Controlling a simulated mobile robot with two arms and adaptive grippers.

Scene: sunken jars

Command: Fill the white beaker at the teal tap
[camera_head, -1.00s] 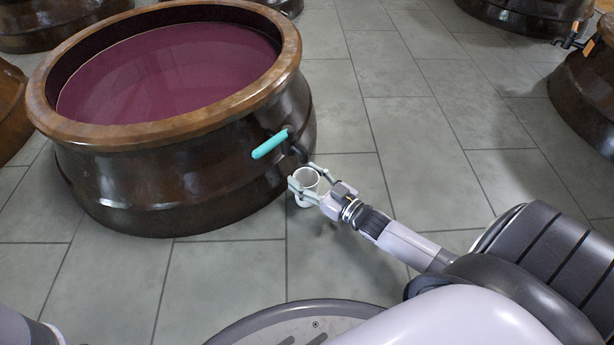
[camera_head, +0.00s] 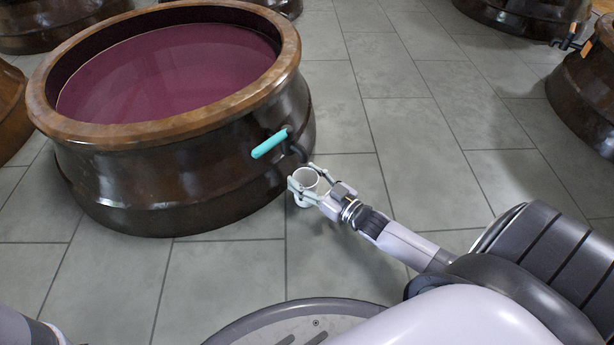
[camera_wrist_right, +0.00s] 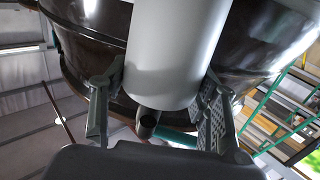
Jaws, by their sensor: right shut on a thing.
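The white beaker (camera_head: 306,179) is upright between the fingers of my right gripper (camera_head: 303,184), just below and to the right of the teal tap handle (camera_head: 269,144). My right gripper is shut on the beaker. In the right wrist view the white beaker (camera_wrist_right: 172,55) fills the space between both fingers (camera_wrist_right: 160,95). The dark spout (camera_wrist_right: 147,122) and the teal handle (camera_wrist_right: 180,138) show beyond it there. The beaker looks empty in the head view. Whether the spout is right over its mouth I cannot tell. The left gripper is out of view.
The tap sits on the side of a large brown jar (camera_head: 180,180) with a wide rim, holding dark red liquid (camera_head: 170,75). More jars stand at the picture's edges, one with an orange tap handle (camera_head: 567,41) at right. Grey tiled floor (camera_head: 410,130) between them is clear.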

